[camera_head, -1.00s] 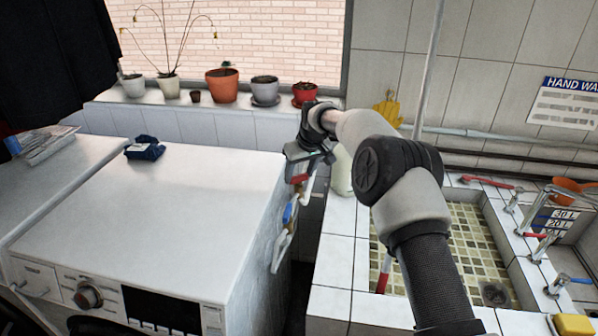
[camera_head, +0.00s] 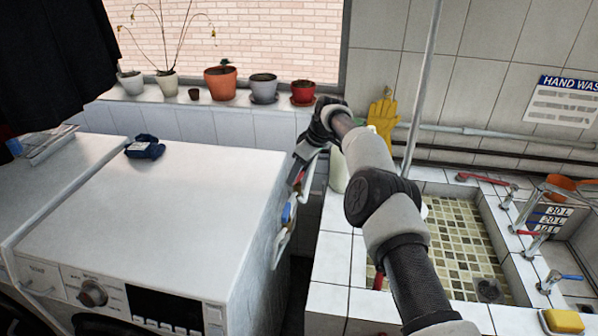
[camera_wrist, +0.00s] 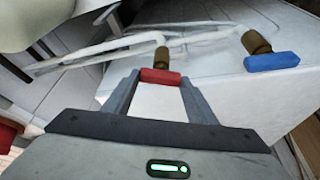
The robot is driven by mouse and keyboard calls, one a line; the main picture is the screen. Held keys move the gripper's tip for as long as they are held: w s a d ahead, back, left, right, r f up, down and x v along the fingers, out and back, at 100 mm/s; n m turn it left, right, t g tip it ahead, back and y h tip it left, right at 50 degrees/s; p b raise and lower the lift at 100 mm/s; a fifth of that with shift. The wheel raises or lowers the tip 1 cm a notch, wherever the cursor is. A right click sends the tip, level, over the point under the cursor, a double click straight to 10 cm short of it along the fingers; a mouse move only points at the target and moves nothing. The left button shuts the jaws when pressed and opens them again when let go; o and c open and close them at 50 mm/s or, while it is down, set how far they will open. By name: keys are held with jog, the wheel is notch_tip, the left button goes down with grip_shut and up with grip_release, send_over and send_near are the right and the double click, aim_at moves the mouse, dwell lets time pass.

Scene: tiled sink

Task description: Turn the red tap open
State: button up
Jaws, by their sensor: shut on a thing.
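The red tap (camera_wrist: 160,76) has a short red bar handle on a brass stem. In the wrist view it sits between the tips of my gripper (camera_wrist: 158,82), which is shut on it. In the head view my gripper (camera_head: 307,158) reaches down beside the right side of the white washing machine, and only a sliver of the red handle shows below it. A blue-handled tap (camera_wrist: 272,62) is to the right of the red one in the wrist view. It also shows lower down in the head view (camera_head: 287,213).
The washing machine (camera_head: 170,200) stands close on the left. A tiled sink (camera_head: 460,240) with more taps is on the right, with a narrow dark gap between them. Potted plants (camera_head: 221,83) line the windowsill behind. A yellow glove (camera_head: 383,113) hangs on the wall.

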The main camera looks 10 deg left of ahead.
dwell(0.4)
jog(key=o, duration=1.1)
jog(key=shift+c, duration=0.2)
jog(key=shift+r, duration=0.15)
jog(key=shift+d+r, duration=0.2)
jog(key=shift+r, duration=0.1)
jog(key=b+v, duration=0.1)
jog(key=v, duration=1.5)
jog(key=shift+r+b, duration=0.25)
jog(key=shift+b, duration=0.15)
jog(key=shift+s+d, duration=0.1)
